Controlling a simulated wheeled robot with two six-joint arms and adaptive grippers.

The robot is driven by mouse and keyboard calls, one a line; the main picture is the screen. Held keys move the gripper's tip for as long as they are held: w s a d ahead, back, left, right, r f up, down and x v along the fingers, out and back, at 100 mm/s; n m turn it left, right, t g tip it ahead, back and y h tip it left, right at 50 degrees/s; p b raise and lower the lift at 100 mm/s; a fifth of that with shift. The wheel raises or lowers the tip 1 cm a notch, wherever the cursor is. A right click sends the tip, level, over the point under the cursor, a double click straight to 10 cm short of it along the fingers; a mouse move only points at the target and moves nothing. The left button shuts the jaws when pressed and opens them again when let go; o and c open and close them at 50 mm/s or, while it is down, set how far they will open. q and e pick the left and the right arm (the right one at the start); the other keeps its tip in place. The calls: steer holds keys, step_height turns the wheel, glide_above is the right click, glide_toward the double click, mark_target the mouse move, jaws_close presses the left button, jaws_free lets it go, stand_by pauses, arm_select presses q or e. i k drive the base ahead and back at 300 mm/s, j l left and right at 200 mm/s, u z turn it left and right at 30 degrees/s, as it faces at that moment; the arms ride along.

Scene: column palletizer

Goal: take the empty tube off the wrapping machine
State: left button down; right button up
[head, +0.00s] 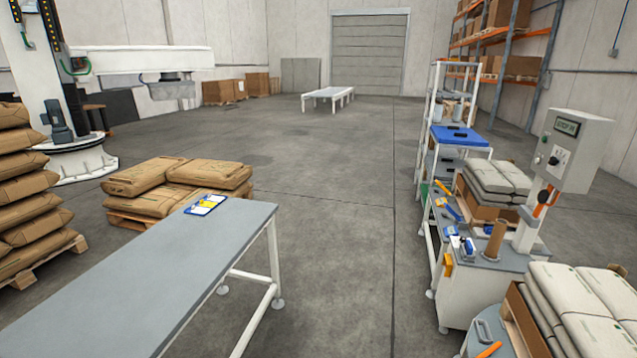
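A brown cardboard tube (494,241) stands upright at the right of the head view, on the grey top beside the wrapping machine's mast. No film shows on the part of the tube I see, and it leans slightly. The wrapping machine (530,226) has a pale mast with an orange part and a grey control box (577,150) with a small green display on top. Neither of my grippers shows in the head view, so their distance from the tube cannot be seen.
A shelved cart (460,139) with a blue top stands behind the tube. Grey sacks (580,300) on a pallet fill the lower right corner. A long grey table (190,270) and brown sacks (140,178) are at left. The middle floor (335,220) is clear.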

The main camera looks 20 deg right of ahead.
mark_target(499, 231)
steer(key=i+l+z, duration=0.3)
steer(key=i+z, duration=0.2)
steer(key=i, duration=0.3)
steer(key=i+z, duration=0.45)
steer(key=i, duration=0.35)
steer(key=i+j+z, duration=0.3)
steer(key=i+z, duration=0.2)
steer(key=i, duration=0.3)
